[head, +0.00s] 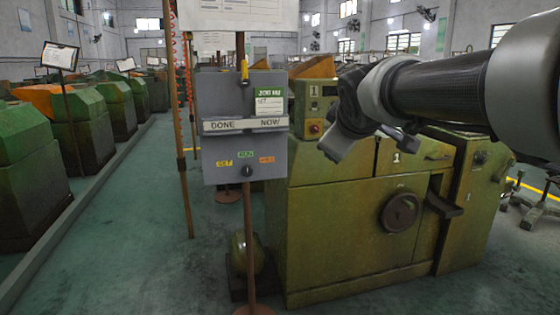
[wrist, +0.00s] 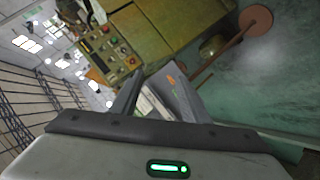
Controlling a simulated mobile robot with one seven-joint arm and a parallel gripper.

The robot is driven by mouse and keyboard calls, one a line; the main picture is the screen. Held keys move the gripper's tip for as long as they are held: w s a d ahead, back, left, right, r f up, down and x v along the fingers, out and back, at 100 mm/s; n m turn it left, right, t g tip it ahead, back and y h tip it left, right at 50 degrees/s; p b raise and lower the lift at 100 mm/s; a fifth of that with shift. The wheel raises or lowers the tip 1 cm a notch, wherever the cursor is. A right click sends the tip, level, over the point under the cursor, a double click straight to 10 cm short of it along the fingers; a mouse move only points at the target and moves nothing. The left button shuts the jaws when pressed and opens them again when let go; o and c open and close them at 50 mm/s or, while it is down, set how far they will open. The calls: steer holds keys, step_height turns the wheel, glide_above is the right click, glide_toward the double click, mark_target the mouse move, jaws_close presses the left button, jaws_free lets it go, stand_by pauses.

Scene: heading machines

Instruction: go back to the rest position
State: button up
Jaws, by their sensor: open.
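My arm (head: 435,85) reaches in from the right in the head view, raised in front of the green machine. My gripper (head: 365,142) is at its end, right of the grey sign box (head: 222,98), and appears empty. In the wrist view my gripper (wrist: 158,88) is open, its fingers pointing toward the grey box (wrist: 181,92) on its post. Whether the fingers touch anything cannot be told, but no held object shows.
The green machine (head: 335,235) has a round handwheel (head: 400,211) and a control panel (head: 316,110). A brown pole (head: 182,150) stands left of the box. A row of green machines (head: 75,145) lines the left. The floor aisle (head: 130,220) between is clear.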

steer(key=s+d+f+m+g, duration=0.1)
steer(key=s+f+m+g, duration=0.15)
steer(key=s+f, duration=0.5)
steer(key=s+f+m+g, duration=0.2)
steer(key=s+f+m, duration=0.2)
steer(key=s, duration=0.7)
steer(key=s+d+f+m+g, duration=0.1)
steer(key=s+f+m+g, duration=0.15)
steer(key=s+f, duration=0.5)
step_height(320, 180, up, 26)
steer(key=s+p, duration=0.2)
steer(key=p, duration=2.3)
steer(key=shift+s+a+t+y+p, duration=0.2)
steer(key=shift+a+t+y+p, duration=0.05)
steer(key=shift+t+y+p, duration=0.1)
